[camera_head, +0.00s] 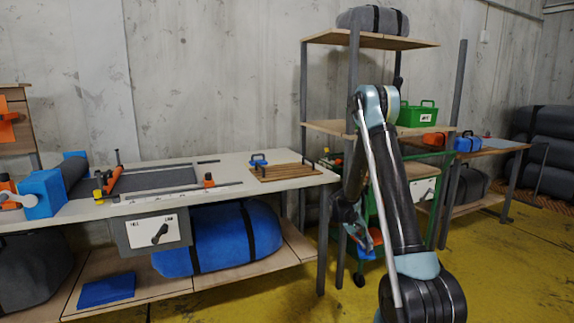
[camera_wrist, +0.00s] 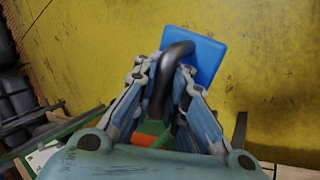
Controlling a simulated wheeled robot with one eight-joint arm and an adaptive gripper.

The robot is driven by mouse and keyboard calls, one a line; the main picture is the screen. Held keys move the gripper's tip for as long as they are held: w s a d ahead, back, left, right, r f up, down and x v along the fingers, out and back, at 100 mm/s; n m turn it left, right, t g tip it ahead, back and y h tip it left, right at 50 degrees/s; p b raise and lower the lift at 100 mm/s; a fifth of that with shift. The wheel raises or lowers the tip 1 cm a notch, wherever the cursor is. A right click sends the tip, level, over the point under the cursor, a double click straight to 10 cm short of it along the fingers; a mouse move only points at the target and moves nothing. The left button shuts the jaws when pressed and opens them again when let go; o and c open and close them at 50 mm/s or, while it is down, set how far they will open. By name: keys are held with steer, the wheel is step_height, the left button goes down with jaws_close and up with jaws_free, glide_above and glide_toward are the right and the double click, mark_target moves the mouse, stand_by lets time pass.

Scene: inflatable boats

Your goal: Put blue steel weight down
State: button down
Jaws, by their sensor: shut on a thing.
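The blue steel weight (camera_wrist: 208,48) has a flat blue block and a curved black handle. In the wrist view my gripper (camera_wrist: 165,72) is shut on that handle, with one finger on each side. The block hangs in the air beyond the fingertips, with yellow floor behind it. In the head view my gripper (camera_head: 362,236) is low beside the green cart, partly hidden by my arm. A bit of blue shows there, but the weight's outline is unclear.
Another blue item (camera_head: 467,144) sits on the right-hand table. A green cart (camera_head: 376,220) and shelf posts stand close to my arm. Yellow floor (camera_head: 500,265) is open at right.

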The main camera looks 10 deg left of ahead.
steer(key=shift+w+d, duration=0.1)
steer(key=shift+w, duration=0.3)
steer(key=shift+w+d+r, duration=0.1)
